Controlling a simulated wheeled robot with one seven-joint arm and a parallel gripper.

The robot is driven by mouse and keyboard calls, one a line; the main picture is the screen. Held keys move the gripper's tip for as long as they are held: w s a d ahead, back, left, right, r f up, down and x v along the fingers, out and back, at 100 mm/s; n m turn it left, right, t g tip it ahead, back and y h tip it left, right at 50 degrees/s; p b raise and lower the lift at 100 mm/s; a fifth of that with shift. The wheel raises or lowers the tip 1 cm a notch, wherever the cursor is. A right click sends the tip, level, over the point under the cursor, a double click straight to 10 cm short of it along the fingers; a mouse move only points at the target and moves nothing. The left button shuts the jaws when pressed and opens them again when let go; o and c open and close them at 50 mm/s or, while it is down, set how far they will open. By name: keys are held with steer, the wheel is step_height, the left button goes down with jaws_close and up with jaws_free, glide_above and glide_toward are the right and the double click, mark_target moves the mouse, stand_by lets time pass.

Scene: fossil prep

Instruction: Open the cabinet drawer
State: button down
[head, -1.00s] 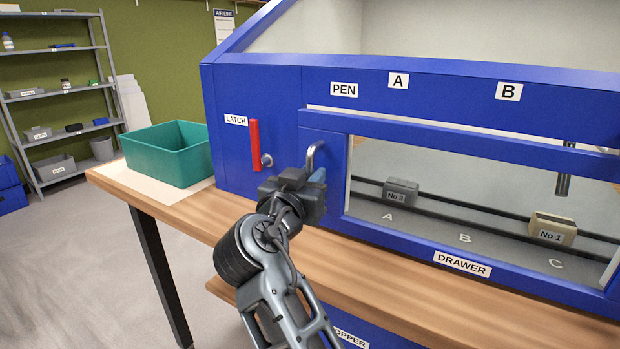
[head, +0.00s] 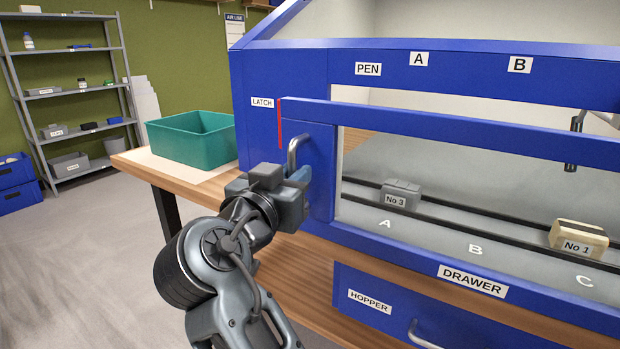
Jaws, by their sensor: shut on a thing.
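The blue cabinet (head: 255,70) carries a blue drawer front (head: 400,238) with a window and a "DRAWER" label. The drawer front stands out from the cabinet, partly open. Its metal handle (head: 296,150) is a bent bar at the left end of the front. My gripper (head: 296,178) is shut on the lower part of this handle; the fingertips are partly hidden by the gripper body. The red latch (head: 280,123) shows only as a thin strip behind the drawer's left edge. Blocks "No 3" (head: 401,194) and "No 1" (head: 578,240) sit on dark rails behind the window.
A teal bin (head: 190,142) stands on the wooden bench (head: 137,162) left of the cabinet. A blue "HOPPER" front (head: 385,322) with a metal handle is below the drawer. Grey shelves (head: 65,92) stand at the far left.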

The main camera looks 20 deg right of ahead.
steer(key=w+a+b+v, duration=0.2)
steer(key=v, duration=1.2)
steer(key=shift+s, duration=0.1)
steer(key=c, duration=1.2)
jaws_free()
steer(key=shift+a, duration=0.15)
steer(key=b+v, duration=0.1)
steer(key=v, duration=0.6)
steer(key=shift+s+a, duration=0.15)
steer(key=shift+s, duration=0.15)
